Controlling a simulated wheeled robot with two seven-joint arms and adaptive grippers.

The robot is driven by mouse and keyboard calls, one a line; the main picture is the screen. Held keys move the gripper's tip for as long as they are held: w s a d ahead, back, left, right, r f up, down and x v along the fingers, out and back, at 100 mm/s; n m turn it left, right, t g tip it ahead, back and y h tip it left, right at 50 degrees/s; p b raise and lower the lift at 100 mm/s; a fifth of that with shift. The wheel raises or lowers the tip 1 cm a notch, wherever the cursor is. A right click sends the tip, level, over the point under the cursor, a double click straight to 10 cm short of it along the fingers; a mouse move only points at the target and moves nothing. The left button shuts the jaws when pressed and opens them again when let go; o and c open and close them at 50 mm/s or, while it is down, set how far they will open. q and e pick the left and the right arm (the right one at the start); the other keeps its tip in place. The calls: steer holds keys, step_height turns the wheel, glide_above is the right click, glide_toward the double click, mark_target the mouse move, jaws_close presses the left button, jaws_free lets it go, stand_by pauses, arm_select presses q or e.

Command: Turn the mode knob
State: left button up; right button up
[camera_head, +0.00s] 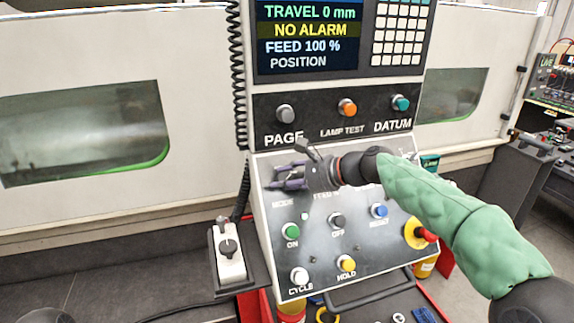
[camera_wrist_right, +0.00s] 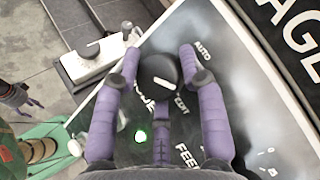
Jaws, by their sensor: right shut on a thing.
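The mode knob (camera_wrist_right: 158,72) is a round black knob with a white mark on the lower part of its face, on the side toward the EDIT label (camera_wrist_right: 182,104). The AUTO label (camera_wrist_right: 203,50) is up and right of it. My right gripper (camera_wrist_right: 157,68) has its purple fingers around the knob, shut on it. In the head view my right gripper (camera_head: 285,177) is at the panel's left side, above the MODE label (camera_head: 283,204), and hides the knob. My left gripper (camera_wrist_right: 20,98) shows small at the left edge of the wrist view; its opening is unclear.
The panel (camera_head: 325,245) has several buttons below my right gripper and a red-and-yellow stop knob (camera_head: 420,233) at right. PAGE, LAMP TEST and DATUM buttons sit above.

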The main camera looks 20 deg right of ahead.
steer(key=n+g+h+p, duration=0.1)
steer(key=n+p, duration=0.1)
steer(key=p, duration=0.1)
steer(key=r+n+g+h+p, duration=0.1)
steer(key=n+p, duration=0.1)
steer(key=p, duration=0.2)
steer(key=n+g+p, duration=0.2)
steer(key=n+p, duration=0.1)
steer(key=p, duration=0.1)
steer(key=shift+w+a+r+h, duration=0.1)
steer(key=shift+w+r+h, duration=0.15)
steer(key=shift+h, duration=0.15)
steer(key=shift+f+n+g+h+p, duration=0.3)
steer(key=shift+n+g+h+p, duration=0.45)
steer(key=shift+n+p, duration=0.65)
steer(key=shift+s, duration=0.1)
steer(key=shift+f, duration=0.15)
steer(key=o, duration=1.1)
steer(key=shift+c, duration=0.2)
steer(key=shift+o, duration=0.3)
steer(key=shift+s+a, duration=0.15)
steer(key=shift+a, duration=0.05)
steer(key=shift+d+f, duration=0.1)
steer(key=shift+d+r, duration=0.25)
steer(key=shift+r, duration=0.2)
steer(key=v, duration=1.1)
steer(key=shift+s+a, duration=0.2)
steer(key=shift+a, duration=0.05)
